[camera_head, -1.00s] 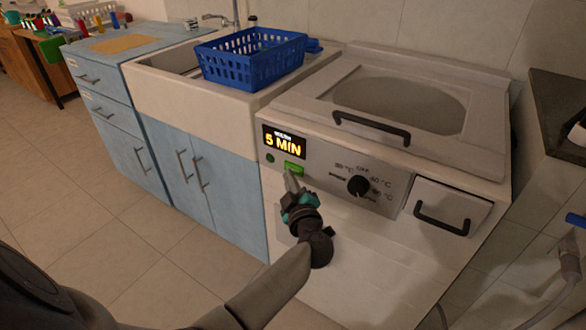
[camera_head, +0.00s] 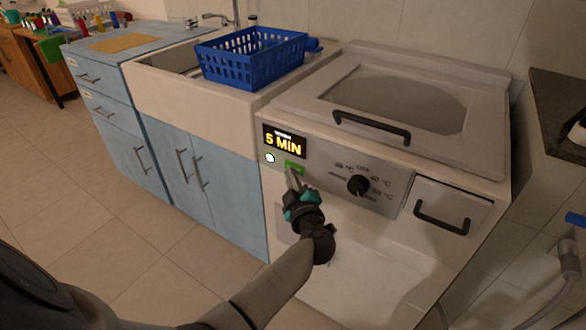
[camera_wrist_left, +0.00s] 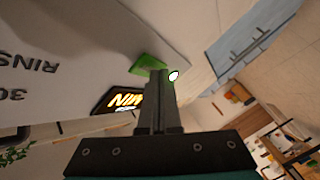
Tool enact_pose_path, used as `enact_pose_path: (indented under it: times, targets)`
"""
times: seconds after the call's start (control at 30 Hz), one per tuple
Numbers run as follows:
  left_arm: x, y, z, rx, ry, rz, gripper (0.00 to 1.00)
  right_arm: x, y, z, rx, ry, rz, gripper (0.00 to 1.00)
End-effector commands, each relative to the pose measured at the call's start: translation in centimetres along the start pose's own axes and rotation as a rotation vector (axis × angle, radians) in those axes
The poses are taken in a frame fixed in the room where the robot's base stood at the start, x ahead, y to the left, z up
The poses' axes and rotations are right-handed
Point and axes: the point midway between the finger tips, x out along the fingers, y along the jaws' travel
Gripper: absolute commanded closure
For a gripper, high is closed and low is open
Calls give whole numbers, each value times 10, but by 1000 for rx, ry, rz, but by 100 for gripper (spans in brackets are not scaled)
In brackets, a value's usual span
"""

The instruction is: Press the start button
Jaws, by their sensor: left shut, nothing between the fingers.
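The green start button (camera_head: 295,167) is on the front panel of the white washing machine (camera_head: 340,265), below the display (camera_head: 284,142) that reads 5 MIN. A round indicator light (camera_head: 270,158) left of the button glows white. My left gripper (camera_head: 291,174) is shut and empty, its tips at the button's lower edge; whether they touch it is hard to tell. In the left wrist view the shut fingers (camera_wrist_left: 157,80) point at the green button (camera_wrist_left: 148,64), with the lit indicator (camera_wrist_left: 173,76) beside them. My right gripper is not in view.
A black dial (camera_head: 358,186) and a drawer with a handle (camera_head: 442,217) are right of the button. The lid handle (camera_head: 372,128) sticks out above. A blue basket (camera_head: 252,57) stands on the sink at left. The floor in front is clear.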

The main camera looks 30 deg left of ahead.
Motion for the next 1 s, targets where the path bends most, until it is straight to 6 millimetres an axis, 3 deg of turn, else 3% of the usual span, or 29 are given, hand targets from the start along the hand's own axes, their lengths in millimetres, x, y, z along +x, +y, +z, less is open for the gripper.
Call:
enact_pose_path:
  times: [1.0]
  targets:
    - [-13, -9, -9, 0, -2, 0, 100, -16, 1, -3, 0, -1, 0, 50]
